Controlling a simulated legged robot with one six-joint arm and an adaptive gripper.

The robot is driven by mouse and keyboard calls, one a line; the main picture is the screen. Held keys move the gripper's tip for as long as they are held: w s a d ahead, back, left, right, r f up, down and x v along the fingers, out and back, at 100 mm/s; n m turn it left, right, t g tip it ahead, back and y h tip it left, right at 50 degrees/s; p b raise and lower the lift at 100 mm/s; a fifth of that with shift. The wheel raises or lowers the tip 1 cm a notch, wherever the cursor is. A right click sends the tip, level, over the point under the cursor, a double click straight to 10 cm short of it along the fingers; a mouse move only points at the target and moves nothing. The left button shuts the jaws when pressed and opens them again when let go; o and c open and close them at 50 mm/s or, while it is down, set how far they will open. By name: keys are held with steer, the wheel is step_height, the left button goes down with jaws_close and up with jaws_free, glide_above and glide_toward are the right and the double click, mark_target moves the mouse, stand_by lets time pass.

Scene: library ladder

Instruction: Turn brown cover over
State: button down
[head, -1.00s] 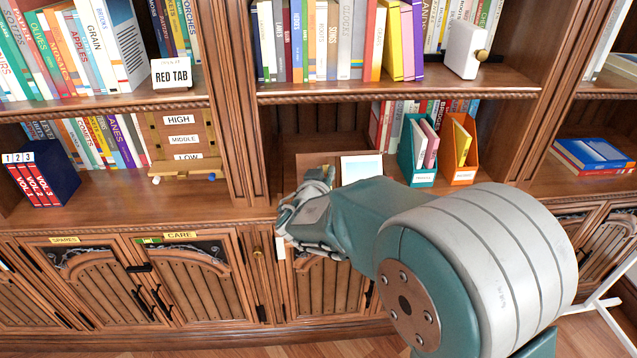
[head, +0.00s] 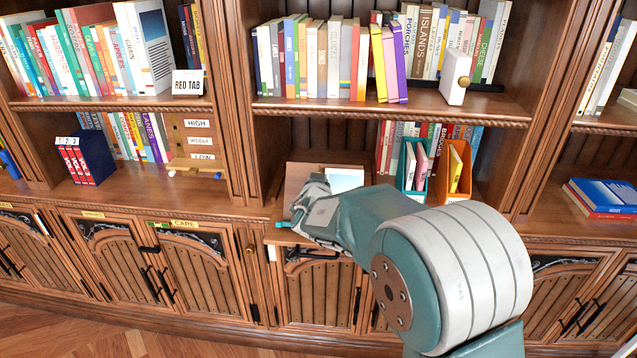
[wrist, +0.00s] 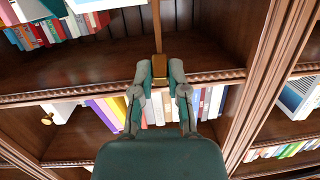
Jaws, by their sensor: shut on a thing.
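A brown cover (head: 299,177) shows as a flat panel in the lower middle bay in the head view, partly hidden behind my gripper. A pale page with a blue patch (head: 345,179) lies beside it on the right. My gripper (head: 296,217) is at the cover's near left side, over the front ledge. In the wrist view, my gripper (wrist: 160,78) is shut on a small brass-coloured piece (wrist: 159,66) at the end of a narrow brown strip (wrist: 157,25). This strip may be the cover seen edge-on; I cannot tell for certain.
A green holder (head: 412,171) and an orange holder (head: 453,174) stand right of the page. A wooden rack with labels (head: 196,145) and blue volumes (head: 86,158) stand left, beyond an upright. The upper shelf (head: 400,108) overhangs the bay. Cupboard doors (head: 320,285) are below.

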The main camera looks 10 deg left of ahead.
steer(key=shift+f, duration=0.2)
steer(key=c, duration=0.6)
jaws_free()
steer(key=shift+c, duration=0.2)
steer(key=shift+s+r, duration=0.1)
steer(key=shift+r, duration=0.05)
steer(key=v, duration=1.1)
steer(key=shift+s, duration=0.35)
steer(key=shift+d, duration=0.1)
